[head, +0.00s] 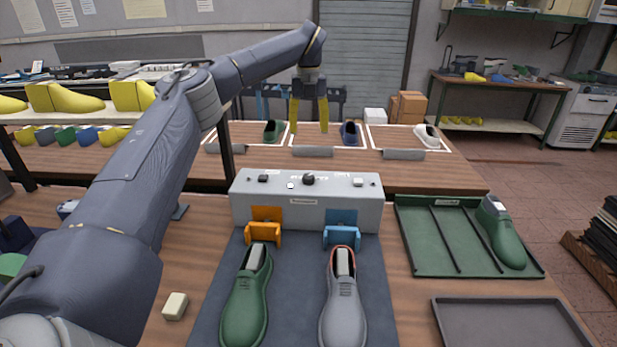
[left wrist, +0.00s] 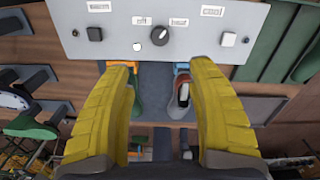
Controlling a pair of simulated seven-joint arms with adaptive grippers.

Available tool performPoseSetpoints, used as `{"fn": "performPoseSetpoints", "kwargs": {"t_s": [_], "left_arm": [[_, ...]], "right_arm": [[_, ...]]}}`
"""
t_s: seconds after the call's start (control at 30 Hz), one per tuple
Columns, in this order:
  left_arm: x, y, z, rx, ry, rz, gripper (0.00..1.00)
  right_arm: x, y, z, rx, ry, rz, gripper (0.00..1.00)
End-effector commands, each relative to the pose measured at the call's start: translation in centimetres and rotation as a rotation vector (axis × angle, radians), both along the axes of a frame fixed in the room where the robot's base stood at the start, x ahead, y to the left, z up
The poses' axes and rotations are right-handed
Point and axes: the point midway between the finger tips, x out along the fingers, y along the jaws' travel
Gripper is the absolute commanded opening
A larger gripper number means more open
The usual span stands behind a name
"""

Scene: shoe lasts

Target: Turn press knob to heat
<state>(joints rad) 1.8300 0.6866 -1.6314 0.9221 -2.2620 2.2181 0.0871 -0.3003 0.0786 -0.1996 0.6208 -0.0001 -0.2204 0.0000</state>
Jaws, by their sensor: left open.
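The press (head: 305,206) is a light grey box at the back of a dark mat. Its black knob (head: 309,179) sits on top, near the middle; it also shows in the left wrist view (left wrist: 159,36), below labels that seem to read off and heat. A light mark shows on the knob, but its exact direction is hard to tell. My left gripper (head: 309,128) has yellow fingers, open and empty, pointing down above and behind the press in the head view. In the left wrist view the knob lies beyond the fingertips, untouched. My right gripper is out of view.
Black buttons (head: 263,178) and white ones flank the knob. Orange (head: 264,234) and blue (head: 341,237) clamps stand at the press front, before a green shoe (head: 246,300) and a grey shoe (head: 343,305). A green tray (head: 450,258) is at right.

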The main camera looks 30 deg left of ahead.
Motion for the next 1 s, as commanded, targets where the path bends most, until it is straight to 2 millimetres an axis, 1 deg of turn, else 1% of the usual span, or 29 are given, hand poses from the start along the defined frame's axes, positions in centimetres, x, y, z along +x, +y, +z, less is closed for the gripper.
{"fn": "performPoseSetpoints", "kwargs": {"t_s": [0.17, 0.6, 0.8, 1.0], "left_arm": [[-0.1, 0.0, -2.0, -0.001, 0.003, 0.004, 0.58], [-0.1, 0.0, -9.9, -0.001, 0.003, 0.001, 0.58], [-0.1, 0.0, -13.2, -0.001, 0.003, 0.002, 0.58], [-0.1, 0.0, -15.6, -0.001, 0.002, 0.003, 0.58]], "right_arm": [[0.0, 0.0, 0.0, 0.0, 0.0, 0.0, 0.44], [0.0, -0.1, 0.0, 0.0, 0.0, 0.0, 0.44], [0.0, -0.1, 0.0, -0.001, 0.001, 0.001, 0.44], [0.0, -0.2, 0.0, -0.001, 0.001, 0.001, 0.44]]}}
